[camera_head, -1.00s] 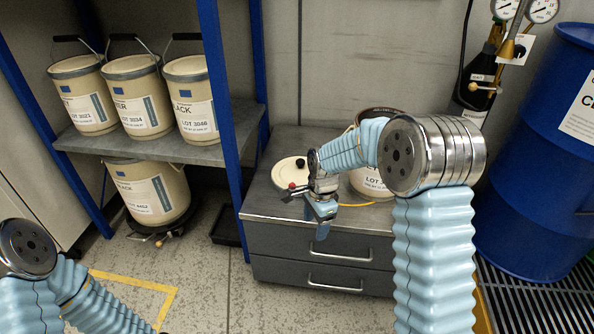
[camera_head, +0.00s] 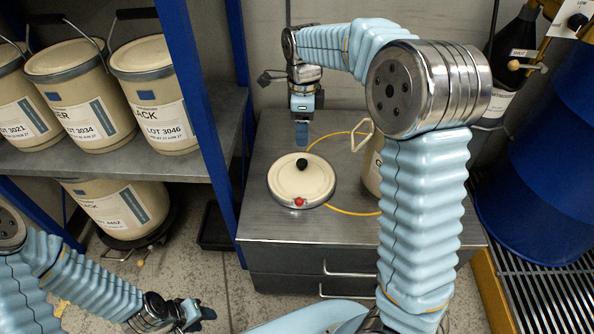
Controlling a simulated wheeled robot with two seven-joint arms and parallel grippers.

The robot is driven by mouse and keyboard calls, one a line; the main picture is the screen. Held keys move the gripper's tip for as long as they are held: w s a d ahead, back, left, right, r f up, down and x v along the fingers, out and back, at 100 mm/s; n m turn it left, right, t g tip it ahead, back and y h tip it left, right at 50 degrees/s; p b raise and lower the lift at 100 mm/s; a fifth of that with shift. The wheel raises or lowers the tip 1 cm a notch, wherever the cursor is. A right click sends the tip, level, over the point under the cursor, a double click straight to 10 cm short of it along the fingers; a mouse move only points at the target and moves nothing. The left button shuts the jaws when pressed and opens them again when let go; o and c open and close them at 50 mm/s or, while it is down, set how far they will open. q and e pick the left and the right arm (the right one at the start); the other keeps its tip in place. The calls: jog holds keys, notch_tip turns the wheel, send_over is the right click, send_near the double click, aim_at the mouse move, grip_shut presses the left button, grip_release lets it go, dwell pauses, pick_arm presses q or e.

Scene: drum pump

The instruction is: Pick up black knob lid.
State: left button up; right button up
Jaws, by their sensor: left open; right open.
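The cream round lid (camera_head: 289,183) with a black knob (camera_head: 302,164) at its centre lies on the grey cabinet top. A red part (camera_head: 299,202) sits near its front rim. My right gripper (camera_head: 302,128) is open and empty, pointing down above the far side of the lid, apart from the knob in the picture. My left gripper (camera_head: 196,318) is open and empty, low at the bottom, left of the cabinet.
A cream bucket (camera_head: 373,170) stands on the grey cabinet (camera_head: 262,218), mostly hidden by my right arm. A yellow cord (camera_head: 350,211) loops around the lid. Blue shelving (camera_head: 205,110) with buckets stands left; a blue drum (camera_head: 545,190) stands right.

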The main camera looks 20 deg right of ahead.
send_over(302, 161)
jog(key=f, duration=0.4)
jog(key=s+f, duration=0.1)
jog(key=f, duration=0.1)
jog(key=shift+a+f+b, duration=0.1)
jog(key=shift+a+b, duration=0.05)
jog(key=shift+b, duration=0.2)
jog(key=shift+w+f+b, duration=0.15)
jog(key=shift+w+f, duration=0.05)
jog(key=shift+f, duration=1.15)
jog(key=shift+w+f+b, duration=0.15)
jog(key=shift+w+f, duration=0.05)
jog(key=shift+f, duration=1.15)
grip_shut()
